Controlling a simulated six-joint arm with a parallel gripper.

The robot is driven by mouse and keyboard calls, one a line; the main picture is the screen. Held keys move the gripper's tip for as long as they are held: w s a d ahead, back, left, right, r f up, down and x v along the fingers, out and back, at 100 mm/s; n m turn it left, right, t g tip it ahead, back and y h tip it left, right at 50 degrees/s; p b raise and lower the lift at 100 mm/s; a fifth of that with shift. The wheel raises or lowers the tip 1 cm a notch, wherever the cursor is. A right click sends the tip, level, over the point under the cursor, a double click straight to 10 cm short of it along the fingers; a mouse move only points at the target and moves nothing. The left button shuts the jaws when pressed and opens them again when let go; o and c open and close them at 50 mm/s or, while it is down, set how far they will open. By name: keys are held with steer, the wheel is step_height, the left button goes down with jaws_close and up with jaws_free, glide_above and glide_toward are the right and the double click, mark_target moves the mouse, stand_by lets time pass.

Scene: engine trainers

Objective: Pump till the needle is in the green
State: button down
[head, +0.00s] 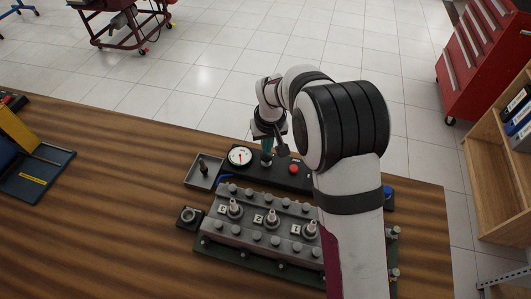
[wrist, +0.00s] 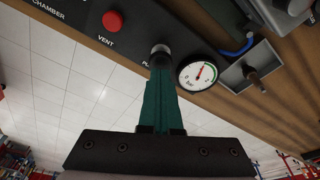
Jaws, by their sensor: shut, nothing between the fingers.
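The round white pressure gauge (head: 240,156) sits at the left end of a dark panel (head: 283,176). Its dial also shows in the wrist view (wrist: 191,82), with a red needle near a coloured arc at the rim; I cannot tell exactly whether the needle lies in the green. The grey pump knob (wrist: 161,50) stands beside the gauge, its label partly hidden. My gripper (wrist: 161,66) is shut and empty, its green fingertips right at the knob; I cannot tell whether they touch. My gripper also shows over the panel in the head view (head: 267,158).
A red vent button (head: 294,169) is on the panel. A grey cylinder block (head: 258,222) with numbered plugs stands in front. A small tray (head: 204,172) holding a dark upright part is left of the gauge. The wooden table (head: 105,205) is clear between there and a blue tray (head: 38,183).

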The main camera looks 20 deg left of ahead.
steer(key=shift+f, duration=1.25)
steer(key=shift+r, duration=1.55)
step_height(320, 180, up, 5)
